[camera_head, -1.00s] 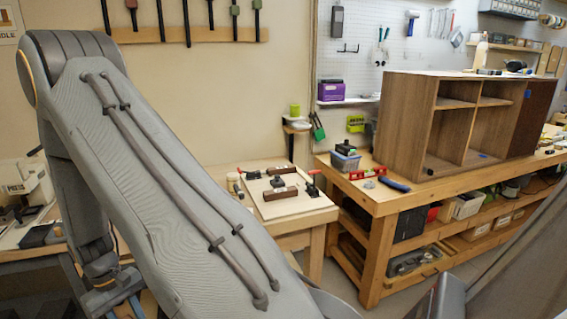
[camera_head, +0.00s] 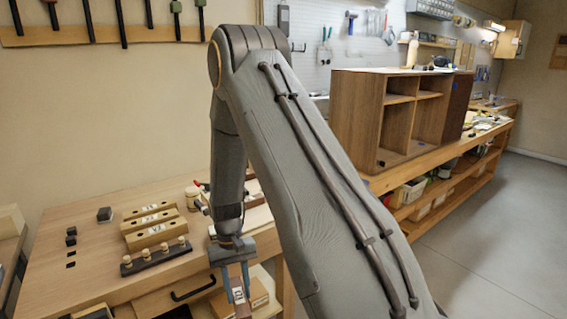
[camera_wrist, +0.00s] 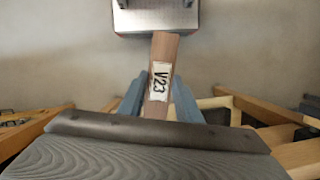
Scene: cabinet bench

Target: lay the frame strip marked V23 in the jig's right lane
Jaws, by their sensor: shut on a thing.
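The frame strip marked V23 (camera_wrist: 162,82) is a brown wooden piece with a white label, clear in the wrist view. My gripper (camera_wrist: 158,98) is shut on it, one blue-grey finger on each side. In the head view my gripper (camera_head: 236,272) hangs low at the front edge of the wooden bench, with the strip (camera_head: 240,304) pointing downward. What I take to be the jig's pale board (camera_head: 258,217) is mostly hidden behind my arm. Its right lane cannot be seen.
The left bench (camera_head: 85,240) holds labelled wooden blocks (camera_head: 155,234) and a dark rail with pegs (camera_head: 150,260). A drawer handle (camera_head: 193,289) juts out below. A brown cabinet (camera_head: 357,118) stands on the right bench. The floor (camera_head: 490,220) at right is open.

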